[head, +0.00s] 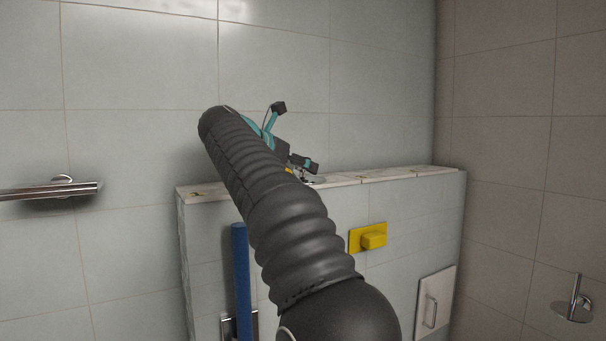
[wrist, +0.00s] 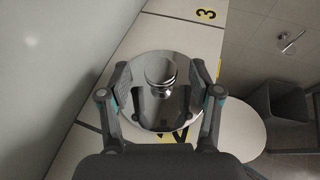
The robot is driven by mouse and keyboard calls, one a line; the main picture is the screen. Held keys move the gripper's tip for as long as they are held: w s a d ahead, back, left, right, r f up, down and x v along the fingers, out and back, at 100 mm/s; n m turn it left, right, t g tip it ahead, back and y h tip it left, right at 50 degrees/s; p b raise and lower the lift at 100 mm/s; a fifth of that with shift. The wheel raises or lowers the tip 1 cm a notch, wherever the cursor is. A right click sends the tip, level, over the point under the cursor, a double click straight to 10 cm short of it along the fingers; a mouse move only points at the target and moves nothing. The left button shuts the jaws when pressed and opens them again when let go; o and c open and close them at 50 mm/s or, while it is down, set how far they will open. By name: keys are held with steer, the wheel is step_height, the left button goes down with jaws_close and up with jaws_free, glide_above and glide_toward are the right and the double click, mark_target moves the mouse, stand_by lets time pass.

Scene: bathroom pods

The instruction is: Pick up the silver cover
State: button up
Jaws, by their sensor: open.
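The silver cover (wrist: 160,72) is a round, shiny disc with a raised knob in its middle. In the wrist view it lies on the pale ledge (wrist: 160,40). My gripper (wrist: 160,92) is open, with one finger on each side of the knob, over the disc. I cannot tell whether the fingers touch it. In the head view my gripper (head: 303,165) is just above the ledge top (head: 385,176), and my arm hides most of the cover.
A white round lid (wrist: 235,128) and a dark bin (wrist: 287,102) are below at right. A yellow wall button (head: 373,240), a blue bar (head: 241,285) and a chrome rail (head: 50,189) show in the head view.

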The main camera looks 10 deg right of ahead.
steer(key=shift+x, duration=0.85)
steer(key=c, duration=1.1)
jaws_close()
steer(key=shift+r, duration=0.2)
